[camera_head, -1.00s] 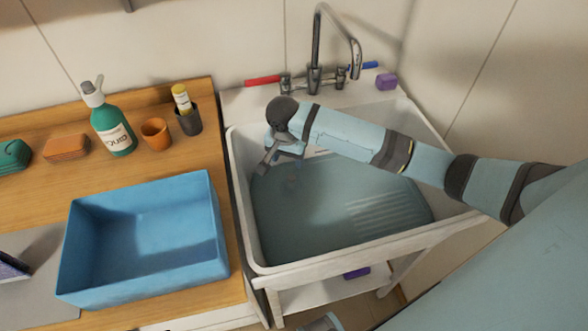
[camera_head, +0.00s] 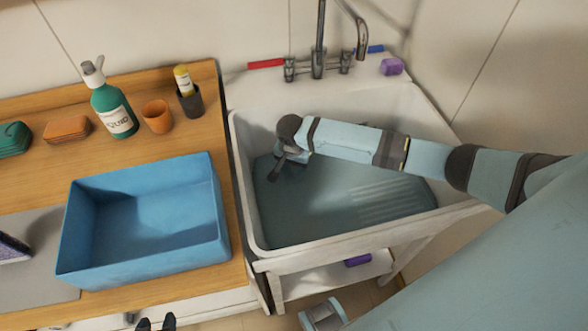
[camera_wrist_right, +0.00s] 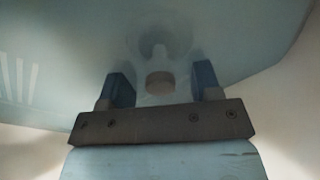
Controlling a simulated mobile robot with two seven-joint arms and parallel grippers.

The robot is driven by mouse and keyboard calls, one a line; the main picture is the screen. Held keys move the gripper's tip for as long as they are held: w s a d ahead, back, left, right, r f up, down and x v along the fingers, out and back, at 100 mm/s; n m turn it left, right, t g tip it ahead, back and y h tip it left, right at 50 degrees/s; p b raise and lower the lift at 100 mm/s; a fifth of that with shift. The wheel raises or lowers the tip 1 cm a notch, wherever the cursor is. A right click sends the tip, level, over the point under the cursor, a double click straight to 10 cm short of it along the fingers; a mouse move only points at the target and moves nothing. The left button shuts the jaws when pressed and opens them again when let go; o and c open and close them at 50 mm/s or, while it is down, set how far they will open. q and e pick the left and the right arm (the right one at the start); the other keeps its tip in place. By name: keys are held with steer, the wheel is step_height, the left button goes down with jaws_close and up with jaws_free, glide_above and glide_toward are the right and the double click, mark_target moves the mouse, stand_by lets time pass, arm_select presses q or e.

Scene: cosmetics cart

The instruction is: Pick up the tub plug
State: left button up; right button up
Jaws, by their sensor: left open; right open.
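The white sink basin (camera_head: 246,205) holds bluish water (camera_head: 310,210). My right gripper (camera_head: 282,170) reaches down into the basin's left part, fingers pointing down at the water. In the right wrist view its two blue fingers stand apart (camera_wrist_right: 164,82). A small round brownish end on a pale stem, apparently the tub plug (camera_wrist_right: 160,84), shows between them, with a round recess (camera_wrist_right: 160,32) behind it; I cannot tell whether the fingers touch it. The plug is hidden in the head view. Dark fingertips of my left gripper (camera_head: 156,323) show at the bottom edge, apart and empty.
A faucet (camera_head: 318,50) stands behind the basin, with a purple block (camera_head: 392,66) on the ledge. A blue bin (camera_head: 215,215) sits on the wooden counter left. A bottle (camera_head: 112,112), orange cup (camera_head: 157,117) and dark cup (camera_head: 190,103) stand behind it.

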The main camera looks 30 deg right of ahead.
steer(key=shift+d+f, duration=0.1)
steer(key=shift+f, duration=0.7)
steer(key=c, duration=1)
steer(key=shift+r, duration=0.1)
